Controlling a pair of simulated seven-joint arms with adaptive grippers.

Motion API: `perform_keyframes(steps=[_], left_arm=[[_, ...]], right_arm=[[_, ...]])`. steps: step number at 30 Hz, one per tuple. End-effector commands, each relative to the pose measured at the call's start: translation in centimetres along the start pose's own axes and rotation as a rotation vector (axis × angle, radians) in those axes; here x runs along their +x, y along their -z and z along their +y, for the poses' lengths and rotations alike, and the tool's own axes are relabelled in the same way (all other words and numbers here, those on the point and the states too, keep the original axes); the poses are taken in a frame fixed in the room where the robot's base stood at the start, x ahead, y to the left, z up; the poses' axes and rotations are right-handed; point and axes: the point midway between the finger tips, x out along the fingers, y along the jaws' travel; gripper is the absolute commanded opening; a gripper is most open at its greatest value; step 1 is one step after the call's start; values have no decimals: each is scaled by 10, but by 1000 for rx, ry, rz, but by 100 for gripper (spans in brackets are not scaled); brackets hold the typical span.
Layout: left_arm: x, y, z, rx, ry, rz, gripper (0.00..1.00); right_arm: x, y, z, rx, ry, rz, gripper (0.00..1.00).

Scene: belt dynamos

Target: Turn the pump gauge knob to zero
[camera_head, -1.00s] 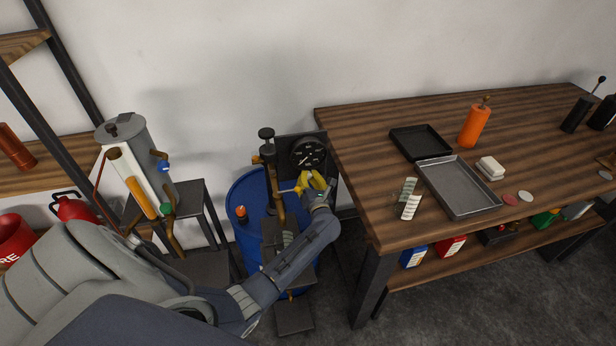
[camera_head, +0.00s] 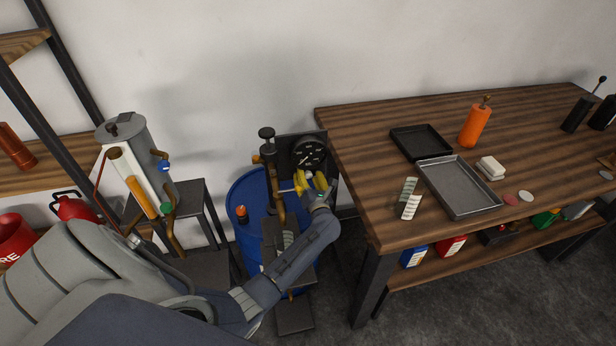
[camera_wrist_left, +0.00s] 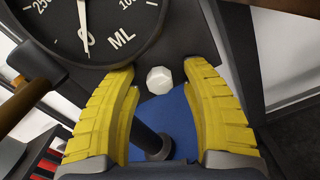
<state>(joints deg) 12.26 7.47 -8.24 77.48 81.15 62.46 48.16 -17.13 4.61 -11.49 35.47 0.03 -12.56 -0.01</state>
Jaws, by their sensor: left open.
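The pump gauge (camera_head: 308,153) has a round black dial with white marks and stands above the blue barrel (camera_head: 246,200). In the left wrist view the gauge dial (camera_wrist_left: 85,25) fills the top left, with "ML" and a white needle on its face. The pale faceted knob (camera_wrist_left: 159,80) sits just below the dial. My left gripper (camera_wrist_left: 163,85) is open, with its yellow fingers on either side of the knob; I cannot tell whether they touch it. In the head view the left gripper (camera_head: 312,183) is just below the dial and hides the knob. My right gripper is not in view.
A wooden table (camera_head: 350,190) stands close on the right, with trays and an orange bottle (camera_head: 474,126). The pump's upright pipe (camera_head: 274,180) is just left of my gripper. A grey cylinder (camera_head: 135,140) on a stand is farther left.

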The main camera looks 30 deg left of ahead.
Motion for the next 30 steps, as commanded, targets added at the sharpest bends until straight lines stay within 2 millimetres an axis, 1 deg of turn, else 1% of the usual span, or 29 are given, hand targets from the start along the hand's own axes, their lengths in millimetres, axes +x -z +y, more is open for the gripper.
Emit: perform_keyframes(steps=[5,15,21,25,30], left_arm=[[-17,1,-1,-3,3,2,47],[-75,1,0,-2,2,3,47],[-102,2,0,-1,1,3,47],[-112,1,0,-1,0,2,47],[-119,1,0,0,0,2,47]], right_arm=[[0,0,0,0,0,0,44],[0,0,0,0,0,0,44],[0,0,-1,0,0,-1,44],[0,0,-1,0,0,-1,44],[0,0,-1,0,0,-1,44]])
